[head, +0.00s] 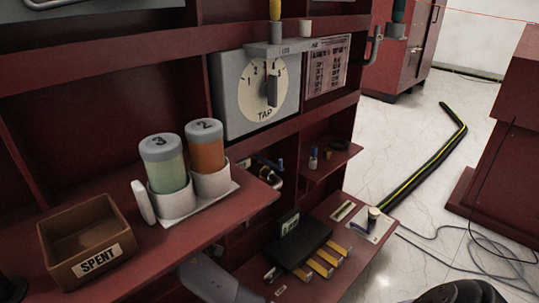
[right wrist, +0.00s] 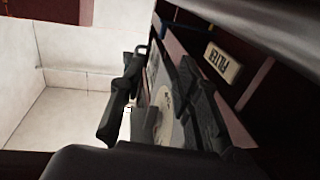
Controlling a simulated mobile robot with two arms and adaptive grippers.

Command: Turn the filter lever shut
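In the right wrist view, a pale plate lettered FILTER (right wrist: 223,63) shows upside down on a dark red panel. My right gripper (right wrist: 160,108) is open in that view, its two black fingers apart. A pale round disc (right wrist: 163,103) with dark marks and a grey block (right wrist: 145,124) show between and beyond the fingers. I cannot tell whether the fingers touch them, and the fingers hide part of the disc. I cannot clearly pick out the filter lever in either view. Neither gripper shows clearly in the head view.
The head view shows a TAP dial (head: 262,88) with a dark pointer, jars 3 (head: 163,165) and 2 (head: 206,150), a SPENT box (head: 92,240) and a black block (head: 296,243) with yellow bars. A black-yellow hose (head: 430,165) and cables lie on the open floor.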

